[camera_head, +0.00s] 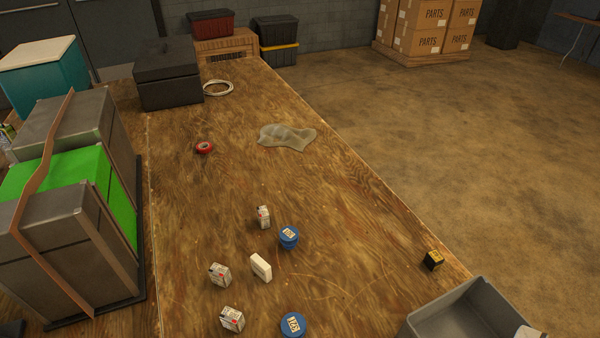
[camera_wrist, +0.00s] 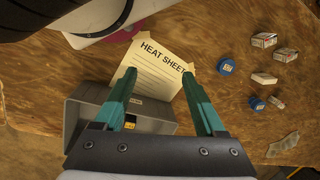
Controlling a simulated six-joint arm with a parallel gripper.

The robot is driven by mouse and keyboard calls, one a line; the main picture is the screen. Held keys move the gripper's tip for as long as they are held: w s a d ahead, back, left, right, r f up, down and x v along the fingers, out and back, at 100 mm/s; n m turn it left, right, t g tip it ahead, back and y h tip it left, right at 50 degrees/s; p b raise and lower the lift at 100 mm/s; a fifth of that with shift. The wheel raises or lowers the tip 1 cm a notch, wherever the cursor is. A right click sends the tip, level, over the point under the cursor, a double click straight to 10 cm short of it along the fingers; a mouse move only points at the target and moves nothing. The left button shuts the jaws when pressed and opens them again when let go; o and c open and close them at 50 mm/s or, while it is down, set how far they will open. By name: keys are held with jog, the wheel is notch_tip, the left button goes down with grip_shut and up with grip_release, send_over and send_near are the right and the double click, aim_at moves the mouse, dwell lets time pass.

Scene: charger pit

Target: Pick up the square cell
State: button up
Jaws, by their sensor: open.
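A small black cube with a yellow label (camera_head: 433,260) sits on the wooden table near its right edge in the head view, just beyond the grey bin; it best fits a square cell. In the wrist view a small dark item with a yellow mark (camera_wrist: 127,121) shows against the grey bin, by the left finger. I cannot tell whether it is the same cube. My gripper (camera_wrist: 160,72) is open, its green fingers apart with nothing held. The paper marked HEAT SHEET (camera_wrist: 158,67) shows below and between the fingertips. My gripper is out of the head view.
The grey bin (camera_head: 467,308) stands at the table's near right. A blue round cell (camera_head: 289,237), another blue one (camera_head: 292,325), a plain white block (camera_head: 261,266) and labelled white boxes (camera_head: 220,274) lie mid-table. A grey cloth (camera_head: 287,135) and red tape (camera_head: 204,147) lie farther back.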

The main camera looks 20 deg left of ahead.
jog(key=shift+w, duration=0.1)
jog(key=w+a+f+n+t, duration=0.2)
jog(key=w+a, duration=0.1)
jog(key=w, duration=0.5)
jog(key=w+a+f+n+t, duration=0.2)
jog(key=w+a, duration=0.1)
jog(key=w, duration=0.5)
jog(key=w+a+f+n+t, duration=0.2)
jog(key=w+a+n, duration=0.1)
jog(key=w, duration=0.5)
jog(key=n+t+y, duration=0.4)
jog(key=n+y, duration=0.3)
send_near(263, 213)
jog(key=x, duration=0.4)
jog(key=shift+w+d+f, duration=0.15)
jog(key=shift+w+f, duration=0.15)
jog(key=shift+f, duration=0.1)
jog(key=x, duration=0.5)
jog(key=shift+w+a+r, duration=0.15)
jog(key=shift+w+a, duration=0.05)
jog(key=shift+a, duration=0.25)
grip_shut()
